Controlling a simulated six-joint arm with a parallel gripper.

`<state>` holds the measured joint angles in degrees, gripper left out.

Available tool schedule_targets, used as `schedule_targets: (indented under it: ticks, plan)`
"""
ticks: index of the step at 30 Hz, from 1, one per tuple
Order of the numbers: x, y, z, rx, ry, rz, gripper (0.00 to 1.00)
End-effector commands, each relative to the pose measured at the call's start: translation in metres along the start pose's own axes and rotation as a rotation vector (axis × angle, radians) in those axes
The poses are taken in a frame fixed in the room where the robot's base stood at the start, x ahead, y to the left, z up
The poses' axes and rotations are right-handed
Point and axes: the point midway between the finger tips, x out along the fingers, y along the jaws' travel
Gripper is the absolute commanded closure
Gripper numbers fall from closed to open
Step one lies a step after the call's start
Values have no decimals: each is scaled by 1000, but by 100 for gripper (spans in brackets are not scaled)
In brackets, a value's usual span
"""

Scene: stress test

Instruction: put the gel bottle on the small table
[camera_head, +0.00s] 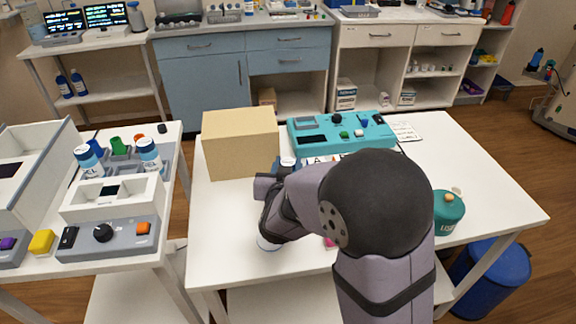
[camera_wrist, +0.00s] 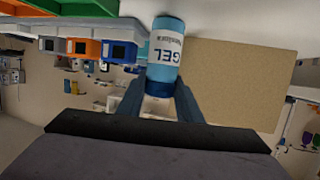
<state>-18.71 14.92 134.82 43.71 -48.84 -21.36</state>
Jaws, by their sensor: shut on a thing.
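A smaller white table (camera_head: 172,160) stands to the left. I cannot tell for certain which table is the small one.
The tan box (camera_head: 240,145) is close behind my gripper. A teal device (camera_head: 330,132) stands to its right, and a green lidded pot (camera_head: 447,212) at the right. The left table holds a grey tray with bottles (camera_head: 148,155) and a white-topped device (camera_head: 108,235).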

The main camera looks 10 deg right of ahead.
Motion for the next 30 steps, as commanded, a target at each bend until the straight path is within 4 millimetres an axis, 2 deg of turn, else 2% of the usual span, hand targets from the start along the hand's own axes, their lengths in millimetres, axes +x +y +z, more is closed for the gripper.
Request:
schedule_targets:
  ticks: [8, 9, 11, 24, 30]
  plan:
    - [1, 0, 3, 0, 1, 0, 93]
    - [1, 0, 3, 0, 0, 0, 63]
    - [1, 0, 2, 0, 0, 0, 49]
    - [-1, 0, -2, 0, 0, 0, 49]
    - [-23, -1, -1, -1, 0, -3, 49]
